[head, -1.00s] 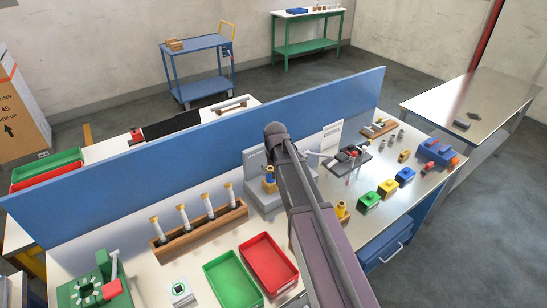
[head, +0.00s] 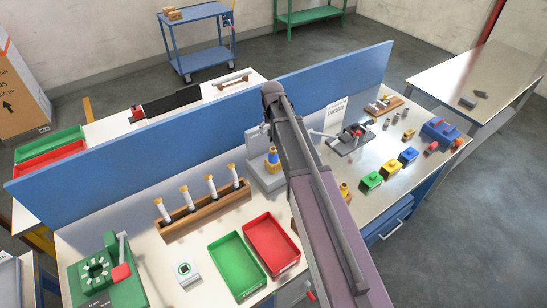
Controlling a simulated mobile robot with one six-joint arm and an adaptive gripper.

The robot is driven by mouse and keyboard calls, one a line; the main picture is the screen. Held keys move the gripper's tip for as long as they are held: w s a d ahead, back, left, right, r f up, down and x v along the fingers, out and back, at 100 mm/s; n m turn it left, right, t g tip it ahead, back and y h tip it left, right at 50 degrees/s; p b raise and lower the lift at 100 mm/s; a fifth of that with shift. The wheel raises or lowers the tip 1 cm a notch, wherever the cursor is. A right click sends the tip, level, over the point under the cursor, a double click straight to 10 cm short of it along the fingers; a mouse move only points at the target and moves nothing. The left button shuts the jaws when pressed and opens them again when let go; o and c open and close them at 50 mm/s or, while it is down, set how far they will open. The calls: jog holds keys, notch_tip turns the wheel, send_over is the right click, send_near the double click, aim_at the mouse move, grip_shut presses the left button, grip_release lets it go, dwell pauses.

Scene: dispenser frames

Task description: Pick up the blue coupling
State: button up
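No part is clearly recognisable as the blue coupling. A small yellow-and-blue part (head: 273,158) stands upright on a grey stand (head: 266,178) in the middle of the bench, just left of my arm.
A blue panel (head: 120,167) runs along the bench's back. A green tray (head: 236,263) and a red tray (head: 271,245) lie empty in front. A wooden rack (head: 206,208) holds several white tubes. A green device (head: 108,275) stands left. A black-and-red fixture (head: 352,137) is behind the blocks.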

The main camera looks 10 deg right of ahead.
aim_at(273, 149)
jog(key=shift+w+d+f+b, duration=0.1)
jog(key=shift+w+f+b, duration=0.05)
jog(key=shift+f+b, duration=1.2)
jog(key=shift+w+d+f+b, duration=0.1)
jog(key=shift+w+f+b, duration=0.05)
jog(key=shift+f+b, duration=1.2)
jog(key=shift+w+f+b, duration=0.15)
jog(key=shift+f+b, duration=1.1)
jog(key=shift+f, duration=0.15)
jog(key=shift+w+d+f+b, duration=0.1)
jog(key=shift+w+f+b, duration=0.1)
jog(key=shift+f+b, duration=1.1)
jog(key=shift+w+d+f+b, duration=0.1)
jog(key=shift+w+f+b, duration=0.1)
jog(key=shift+f+b, duration=1.1)
grip_shut()
